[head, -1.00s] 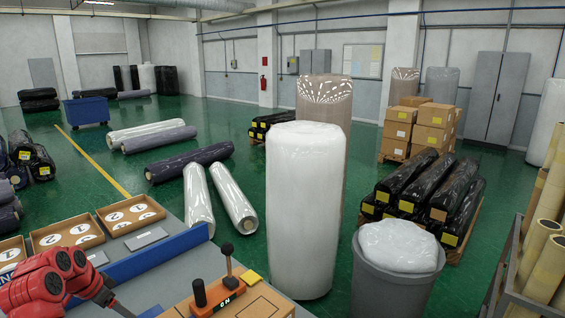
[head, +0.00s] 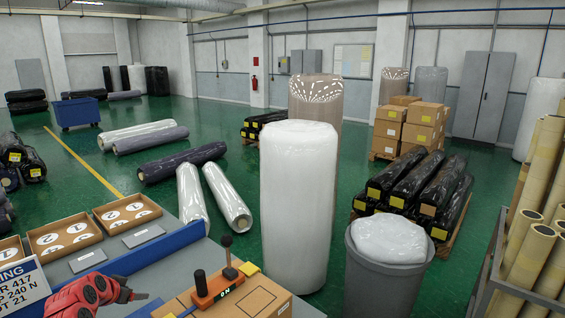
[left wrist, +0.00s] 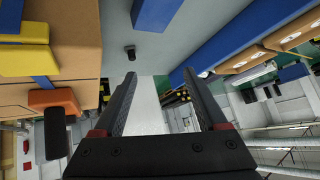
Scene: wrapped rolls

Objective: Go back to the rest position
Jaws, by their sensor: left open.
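My left gripper (head: 138,297) shows at the lower left of the head view, at the end of a red arm, over the grey bench (head: 180,258). In the left wrist view its two dark fingers (left wrist: 158,90) stand apart with nothing between them. My right gripper is in neither view.
On the bench are trays with numbered discs (head: 62,237), a blue rail (head: 155,250), cardboard boxes (head: 255,298) and an orange device with a black handle (head: 217,290). A tall white wrapped roll (head: 298,205) and a grey bin (head: 385,285) stand beyond.

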